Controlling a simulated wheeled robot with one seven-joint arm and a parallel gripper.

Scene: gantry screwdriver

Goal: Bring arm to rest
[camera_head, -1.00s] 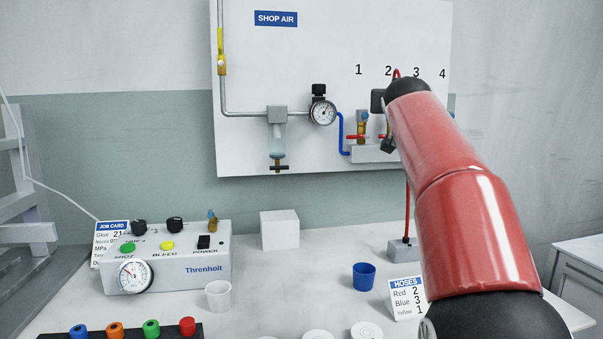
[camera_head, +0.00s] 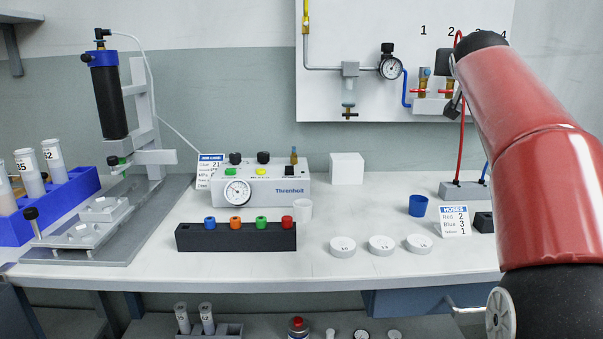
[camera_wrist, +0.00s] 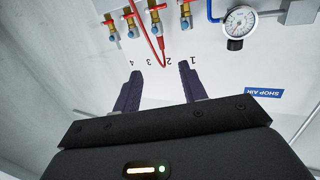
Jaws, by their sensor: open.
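My arm, red with black joints, fills the right side of the head view and reaches toward the wall panel. My gripper (camera_wrist: 162,88) shows in the wrist view with its two dark fingers spread apart and nothing between them. The fingers point at the white wall panel (camera_wrist: 220,62), which appears upside down there. The number labels and several brass valves lie beyond the fingertips. In the head view the gripper itself is mostly hidden behind my arm.
The wall panel (camera_head: 340,90) carries a gauge (camera_head: 390,67) and a red hose (camera_head: 462,130). The bench holds a grey Threnholt box (camera_head: 290,188), a black rack (camera_head: 210,238), white lids (camera_head: 381,245), a blue cup (camera_head: 418,205) and a dispenser stand (camera_head: 140,120). Open bench lies front centre.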

